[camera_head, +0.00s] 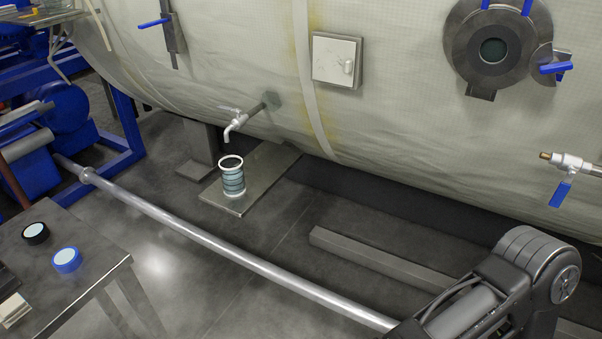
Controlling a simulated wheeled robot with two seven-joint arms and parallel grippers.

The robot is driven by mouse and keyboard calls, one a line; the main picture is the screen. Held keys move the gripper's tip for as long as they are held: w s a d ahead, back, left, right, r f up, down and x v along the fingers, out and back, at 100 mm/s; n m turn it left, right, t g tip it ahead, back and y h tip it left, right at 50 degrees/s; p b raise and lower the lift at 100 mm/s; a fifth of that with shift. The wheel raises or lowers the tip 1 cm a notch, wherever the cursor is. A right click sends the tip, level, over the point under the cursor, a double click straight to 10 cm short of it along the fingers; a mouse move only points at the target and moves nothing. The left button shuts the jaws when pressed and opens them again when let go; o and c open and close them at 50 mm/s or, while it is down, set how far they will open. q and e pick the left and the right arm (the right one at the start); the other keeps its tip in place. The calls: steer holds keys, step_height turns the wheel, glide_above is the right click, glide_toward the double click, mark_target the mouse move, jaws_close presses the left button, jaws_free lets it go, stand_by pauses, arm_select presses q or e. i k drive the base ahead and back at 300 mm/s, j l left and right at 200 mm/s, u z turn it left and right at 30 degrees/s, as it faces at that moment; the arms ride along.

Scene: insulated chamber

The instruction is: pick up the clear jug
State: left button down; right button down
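A clear ringed container with a white rim (232,178), which looks like the clear jug, stands upright on a flat metal plate (262,167) on the floor. It is below and slightly left of a small metal tap (236,123) on the insulated chamber. Nothing is touching its sides. Whether it holds liquid I cannot tell. A dark jointed arm part, probably of my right arm, shows at the bottom right, far from the container. Neither of my grippers is in view.
The pale insulated chamber (400,110) fills the back. A long metal pipe (220,248) crosses in front of the container. A metal beam (380,262) lies to the right. A dark table (95,285) at the lower left bears a blue-ringed (67,260) and a black-ringed disc (35,233).

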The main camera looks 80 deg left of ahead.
mark_target(231, 167)
steer(key=u, duration=3.25)
steer(key=z, duration=1.25)
steer(key=i+j, duration=0.15)
steer(key=j, duration=0.2)
steer(key=i+j, duration=0.15)
steer(key=j, duration=0.15)
steer(key=i+j, duration=0.15)
steer(key=j, duration=0.2)
steer(key=i+j, duration=0.2)
steer(key=j, duration=0.15)
steer(key=i+j, duration=0.15)
steer(key=j, duration=0.15)
